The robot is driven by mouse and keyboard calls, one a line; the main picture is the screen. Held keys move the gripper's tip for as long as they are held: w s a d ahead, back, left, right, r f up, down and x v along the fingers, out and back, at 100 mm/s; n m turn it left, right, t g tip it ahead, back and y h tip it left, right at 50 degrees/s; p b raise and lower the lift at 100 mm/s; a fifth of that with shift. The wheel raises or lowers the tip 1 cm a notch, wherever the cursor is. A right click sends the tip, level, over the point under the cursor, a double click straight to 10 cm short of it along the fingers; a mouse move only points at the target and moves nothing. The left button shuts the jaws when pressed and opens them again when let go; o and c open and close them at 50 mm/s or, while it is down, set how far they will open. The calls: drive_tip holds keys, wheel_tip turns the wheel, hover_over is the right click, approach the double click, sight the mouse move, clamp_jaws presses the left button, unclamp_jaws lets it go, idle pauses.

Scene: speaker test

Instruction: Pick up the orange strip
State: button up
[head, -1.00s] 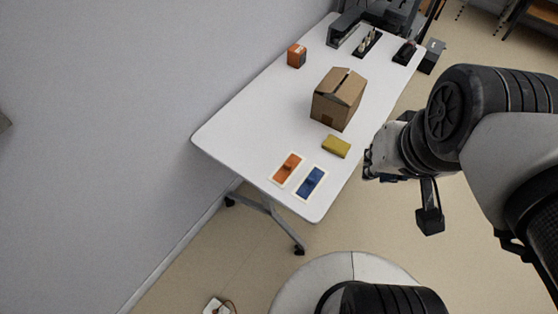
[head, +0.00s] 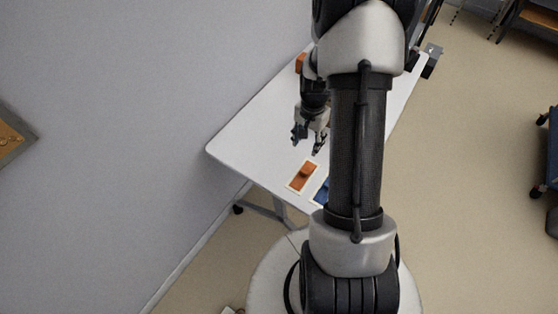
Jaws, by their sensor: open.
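The orange strip (head: 301,178) lies near the front end of the white table, on a pale-bordered rectangle, with a small raised part on top. My gripper (head: 307,147) is open and points down over the table, just behind the orange strip in the picture. Its fingers are apart and nothing shows between them. I cannot tell its exact height above the table.
A blue strip (head: 321,190) lies just right of the orange one, partly hidden by my arm. The white table (head: 245,135) is bare on its left side. An orange box (head: 299,63) shows partly at the back. My arm hides the cardboard box and yellow block.

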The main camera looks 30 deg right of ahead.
drive_tip(key=b, duration=0.3)
hover_over(303, 172)
drive_tip(key=f, duration=1.2)
drive_tip(key=shift+w+d+f, duration=0.15)
drive_tip(key=shift+d+f, duration=0.05)
drive_tip(key=shift+f, duration=0.1)
drive_tip(key=shift+s+a+f+b, duration=0.15)
drive_tip(key=shift+f+b, duration=0.45)
drive_tip(key=shift+f, duration=0.75)
drive_tip(key=shift+s+a+f+b, duration=0.1)
drive_tip(key=shift+f+b, duration=0.45)
drive_tip(key=shift+f, duration=0.8)
drive_tip(key=c, duration=0.8)
drive_tip(key=shift+r, duration=0.1)
